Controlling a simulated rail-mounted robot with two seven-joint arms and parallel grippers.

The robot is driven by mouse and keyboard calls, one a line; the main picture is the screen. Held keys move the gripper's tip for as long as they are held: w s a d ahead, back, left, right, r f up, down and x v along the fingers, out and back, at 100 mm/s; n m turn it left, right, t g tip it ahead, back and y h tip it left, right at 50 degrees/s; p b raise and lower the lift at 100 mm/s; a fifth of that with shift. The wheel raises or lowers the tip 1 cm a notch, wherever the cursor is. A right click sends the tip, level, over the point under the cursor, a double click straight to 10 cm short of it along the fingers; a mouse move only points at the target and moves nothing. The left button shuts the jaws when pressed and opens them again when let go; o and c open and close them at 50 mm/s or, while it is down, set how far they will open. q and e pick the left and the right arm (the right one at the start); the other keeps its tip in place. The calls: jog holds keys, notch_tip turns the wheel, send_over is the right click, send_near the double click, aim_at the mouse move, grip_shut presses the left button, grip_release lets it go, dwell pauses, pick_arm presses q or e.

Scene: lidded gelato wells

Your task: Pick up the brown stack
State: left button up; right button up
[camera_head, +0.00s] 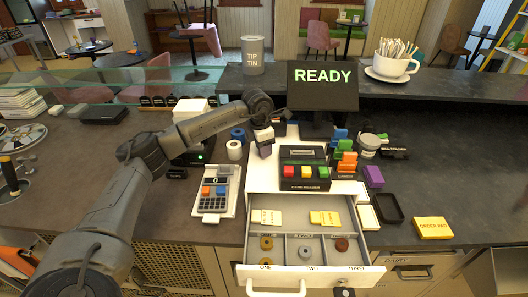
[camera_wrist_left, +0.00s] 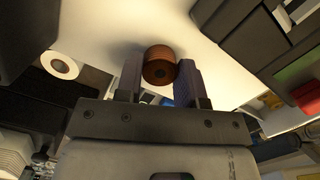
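In the head view my left gripper (camera_head: 264,143) points down at the left of the white till (camera_head: 262,178); the stack is hidden there. The wrist view does not show clearly whether the stack rests on the white surface. My right gripper is not in view.
The open drawer (camera_head: 253,275) holds rings and yellow cards in compartments. A card reader (camera_head: 304,170) stands right of the left gripper. A white roll (camera_head: 234,150), a blue roll (camera_head: 238,133) and a calculator-like keypad (camera_head: 215,192) are to its left.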

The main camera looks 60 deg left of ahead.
pick_arm(q)
jog(key=c, duration=0.4)
jog(key=shift+c, duration=0.2)
jog(key=shift+r, duration=0.5)
jog(key=r, duration=0.2)
jog(key=r+p, duration=0.1)
jog(key=shift+d+r, duration=0.4)
jog(key=d+r, duration=0.2)
jog(key=d, duration=0.1)
jog(key=d+r, duration=0.1)
jog(key=d, duration=0.2)
jog(key=d+r+p, duration=0.1)
jog(key=d+r, duration=0.1)
jog(key=d, duration=0.1)
jog(key=shift+w+d+r, duration=0.15)
jog(key=shift+d+r, duration=0.15)
jog(key=shift+d, duration=0.1)
jog(key=shift+d+r, duration=0.35)
jog(key=shift+d, duration=0.2)
